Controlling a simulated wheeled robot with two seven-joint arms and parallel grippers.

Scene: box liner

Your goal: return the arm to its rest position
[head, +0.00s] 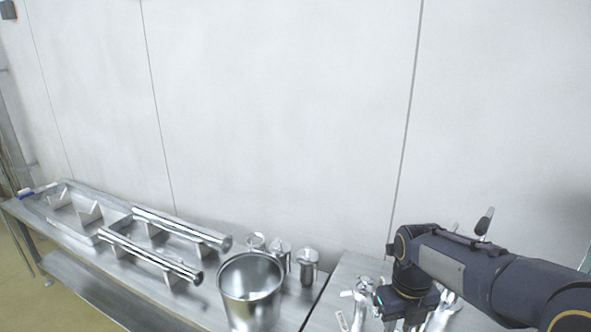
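My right arm (470,268) comes in from the right edge, dark grey, and reaches over the right part of the metal table (345,278). Its wrist bends down, and my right gripper (405,312) is at the bottom edge of the head view. Its fingertips are cut off or hidden, so I cannot tell whether it is open or holds anything. My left gripper and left arm are not in view.
A shiny metal bucket (251,312) stands left of my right gripper. Small metal canisters (307,264) stand behind it. Two long metal tubes (150,257) rest on supports farther left. Shiny metal pieces (361,297) lie close beside the gripper. A pale wall (280,120) rises behind.

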